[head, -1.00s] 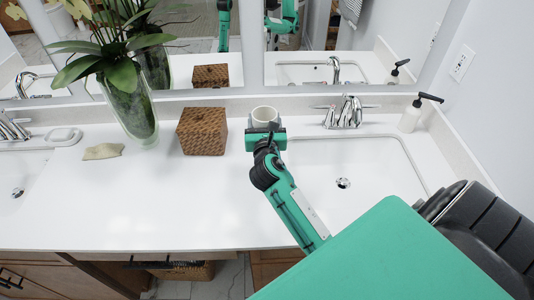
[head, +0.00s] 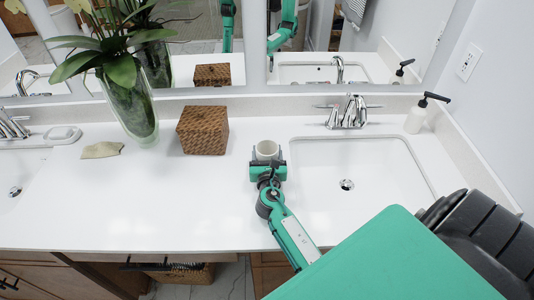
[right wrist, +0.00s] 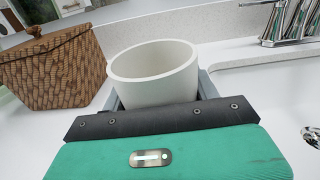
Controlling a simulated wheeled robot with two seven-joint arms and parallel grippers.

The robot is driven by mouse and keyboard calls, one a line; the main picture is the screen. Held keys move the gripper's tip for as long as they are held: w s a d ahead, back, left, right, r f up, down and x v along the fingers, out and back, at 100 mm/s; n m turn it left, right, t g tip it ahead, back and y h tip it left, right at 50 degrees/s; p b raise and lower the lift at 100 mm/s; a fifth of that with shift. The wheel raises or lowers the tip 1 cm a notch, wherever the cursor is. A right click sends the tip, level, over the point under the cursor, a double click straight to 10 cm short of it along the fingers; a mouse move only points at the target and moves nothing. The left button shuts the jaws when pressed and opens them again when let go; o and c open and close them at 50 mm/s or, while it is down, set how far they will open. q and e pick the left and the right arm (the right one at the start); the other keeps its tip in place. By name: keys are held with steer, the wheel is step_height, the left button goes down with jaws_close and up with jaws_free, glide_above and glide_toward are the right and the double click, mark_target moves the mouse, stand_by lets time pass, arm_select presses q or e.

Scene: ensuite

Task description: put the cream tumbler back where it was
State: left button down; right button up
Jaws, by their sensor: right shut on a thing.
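The cream tumbler (head: 267,150) is in my right gripper (head: 267,162), over the counter just left of the right sink. In the right wrist view the tumbler (right wrist: 153,75) stands roughly upright, its open rim up, between the grey fingers of the right gripper (right wrist: 158,97). The gripper is shut on it. The gripper body hides the tumbler's lower part, so I cannot tell whether its base touches the counter. My left gripper is not clearly in view.
A woven brown box (head: 203,131) stands left of the tumbler, beside a glass vase with a plant (head: 130,105). The right sink (head: 365,185) with its chrome faucet (head: 347,113) lies to the right. A soap dispenser (head: 416,117) stands far right. The front-left counter (head: 140,200) is clear.

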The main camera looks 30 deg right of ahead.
steer(key=o, duration=1.3)
steer(key=shift+f, duration=0.1)
